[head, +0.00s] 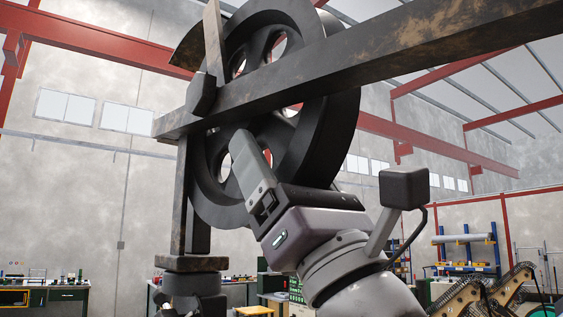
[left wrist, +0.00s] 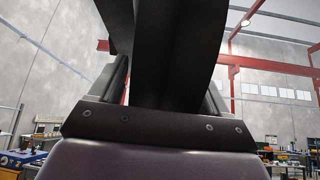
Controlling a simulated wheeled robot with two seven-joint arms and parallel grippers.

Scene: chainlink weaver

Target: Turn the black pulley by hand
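The black pulley (head: 326,120) is a large upright wheel with round holes, high in the middle of the head view. A worn dark beam crosses in front of it. My left gripper (head: 243,150) reaches up to its lower part, with one pale finger showing against the dark wheel face. The other finger is hidden there. In the left wrist view the two fingers (left wrist: 168,78) stand wide apart, and the dark pulley (left wrist: 178,50) fills the gap between them. Contact with the fingers cannot be made out. My right gripper is in neither view.
The dark beam (head: 420,45) runs from the top right across the pulley to a dark upright post (head: 187,200) on the left. A brown chain-like track (head: 487,292) is at the lower right. Workbenches (head: 60,293) stand far back along the walls.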

